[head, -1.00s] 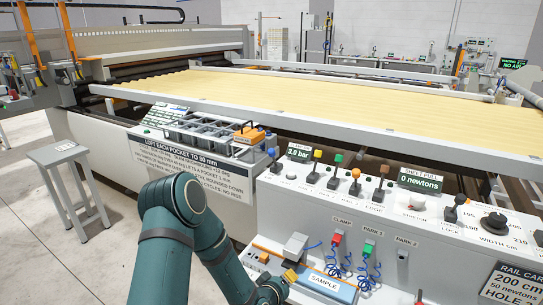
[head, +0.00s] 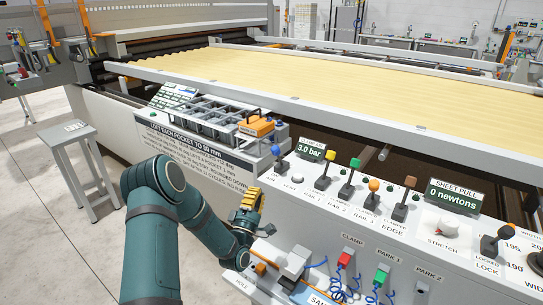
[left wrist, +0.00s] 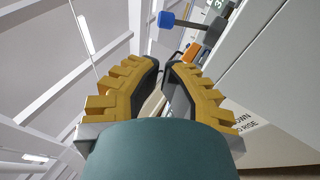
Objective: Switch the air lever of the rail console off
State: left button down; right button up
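The air lever (head: 276,153) is a short dark stem with a blue knob at the left end of the rail console's (head: 350,235) lever row. It stands roughly upright. My left gripper (head: 248,200), with yellow fingers, is left of and below the lever in the head view, in front of the console and apart from the knob. In the left wrist view the fingers (left wrist: 163,68) are apart with a narrow empty gap, and the blue knob (left wrist: 166,19) shows beyond their tips. My right gripper is in neither view.
A display (head: 311,149) beside the lever reads 3.0 bar. A white knob (head: 297,178) and a yellow-knobbed lever (head: 325,170) stand to its right. An orange-topped item (head: 256,127) lies on the tray (head: 200,118) behind. A grey stool (head: 70,150) stands left.

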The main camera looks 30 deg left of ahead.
aim_at(278, 156)
pick_arm(q)
jog(key=b+x, duration=0.1)
jog(key=x, duration=1.3)
jog(key=shift+r, duration=0.1)
jog(key=shift+w+r+g+p, duration=0.1)
jog(key=shift+r+g+p, duration=0.1)
jog(key=shift+g+p, duration=0.15)
jog(key=shift+m, duration=0.3)
